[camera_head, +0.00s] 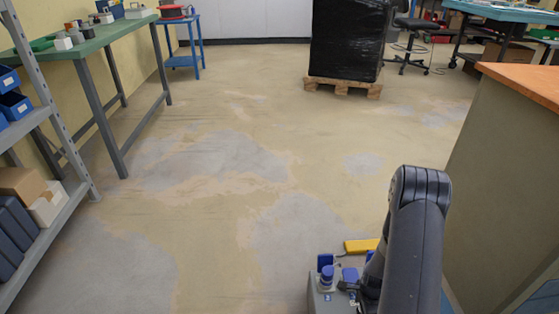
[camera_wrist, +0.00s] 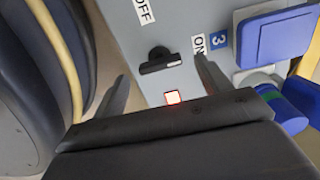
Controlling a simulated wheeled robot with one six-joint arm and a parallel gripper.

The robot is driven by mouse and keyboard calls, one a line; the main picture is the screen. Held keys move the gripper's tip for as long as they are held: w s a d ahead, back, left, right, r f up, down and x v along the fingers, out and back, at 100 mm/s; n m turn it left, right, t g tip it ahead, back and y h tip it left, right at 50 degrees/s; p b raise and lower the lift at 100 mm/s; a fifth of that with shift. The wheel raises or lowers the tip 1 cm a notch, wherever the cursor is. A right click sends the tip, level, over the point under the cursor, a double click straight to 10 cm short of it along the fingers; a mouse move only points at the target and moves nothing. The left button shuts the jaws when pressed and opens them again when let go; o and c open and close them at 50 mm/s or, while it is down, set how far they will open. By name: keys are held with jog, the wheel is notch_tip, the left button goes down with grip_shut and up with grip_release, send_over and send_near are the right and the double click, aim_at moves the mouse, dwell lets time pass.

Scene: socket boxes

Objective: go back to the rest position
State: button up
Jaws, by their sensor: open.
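My gripper (camera_wrist: 163,70) is open in the wrist view, its two dark fingers apart and nothing held between them. A black rotary switch (camera_wrist: 158,62) on a grey socket box lies just beyond the fingertips; I cannot tell whether they touch it. The switch's white mark is at its right end. OFF and ON labels are on the panel, and a small light (camera_wrist: 173,97) glows near the jaws. The grey socket box (camera_head: 318,300) also shows low in the head view, beside my dark arm. My gripper is hidden there.
Blue socket covers (camera_wrist: 278,36) stick out right of the switch. A yellow object (camera_head: 361,245) lies behind the box. A wood-topped counter (camera_head: 500,180) stands close on the right. A green-topped bench (camera_head: 100,38) and a shelf rack are on the left. The middle floor is clear.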

notch_tip(320, 180, down, 2)
jog(key=shift+f+b, duration=0.2)
jog(key=shift+b, duration=0.1)
jog(key=shift+r, duration=0.1)
jog(key=shift+r, duration=0.1)
